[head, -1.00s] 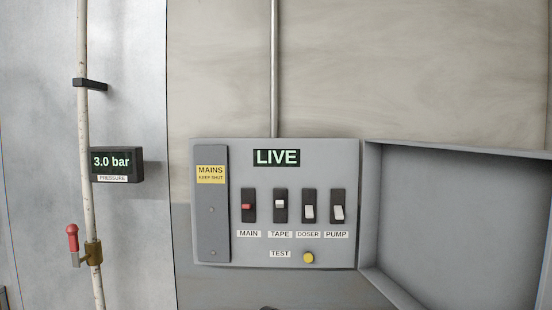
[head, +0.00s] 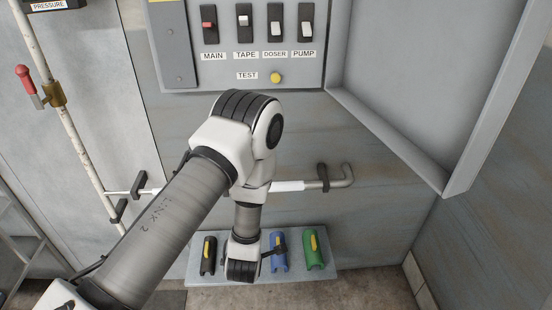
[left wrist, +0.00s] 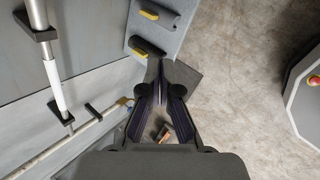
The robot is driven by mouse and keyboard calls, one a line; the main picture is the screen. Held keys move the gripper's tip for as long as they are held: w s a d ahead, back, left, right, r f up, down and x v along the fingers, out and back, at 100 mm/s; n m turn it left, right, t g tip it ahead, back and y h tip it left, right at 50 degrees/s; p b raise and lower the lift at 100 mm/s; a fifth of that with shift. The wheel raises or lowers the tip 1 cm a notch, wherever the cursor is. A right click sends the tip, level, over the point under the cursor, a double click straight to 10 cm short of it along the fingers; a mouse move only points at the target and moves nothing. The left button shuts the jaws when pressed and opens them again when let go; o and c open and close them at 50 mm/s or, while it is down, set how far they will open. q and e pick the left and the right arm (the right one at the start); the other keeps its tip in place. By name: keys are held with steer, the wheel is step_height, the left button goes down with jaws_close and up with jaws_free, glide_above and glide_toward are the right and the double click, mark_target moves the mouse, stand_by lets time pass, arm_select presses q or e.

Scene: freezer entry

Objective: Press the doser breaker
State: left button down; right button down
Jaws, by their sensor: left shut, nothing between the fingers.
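The doser breaker (head: 276,30) is a white rocker in a black slot on the grey panel (head: 300,72), third from left, above its DOSER label. Its white lever sits low in the slot, like the PUMP breaker's (head: 306,30). The TAPE breaker's (head: 244,22) lever sits higher. My left arm crosses the head view below the panel, its wrist down by the ledge, well away from the breaker. The left gripper's fingers (left wrist: 160,66) meet at the tips in the left wrist view, shut and empty. My right gripper is not in view.
The open panel door (head: 405,85) sticks out at right. A yellow TEST button (head: 276,78) sits under the breakers. A ledge (head: 325,272) below holds black, blue (head: 279,257) and green (head: 314,252) handles. A bent-ended bar (head: 335,180) and a pipe with a red-handled valve (head: 26,80) are nearby.

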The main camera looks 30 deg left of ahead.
arm_select(q)
steer(key=w+a+r+n+t+y+b, duration=0.1)
steer(key=w+r+n+t+y, duration=0.15)
steer(key=w+r+n, duration=0.6)
steer(key=w+a+r+n+t+y+b, duration=0.15)
steer(key=w+r+n+t, duration=0.25)
steer(key=w+r, duration=0.95)
step_height(320, 180, up, 24)
steer(key=n+t+y, duration=0.2)
steer(key=t, duration=0.1)
steer(key=shift+d+r+n, duration=0.2)
steer(key=shift+d+n, duration=0.05)
steer(key=shift+n, duration=0.1)
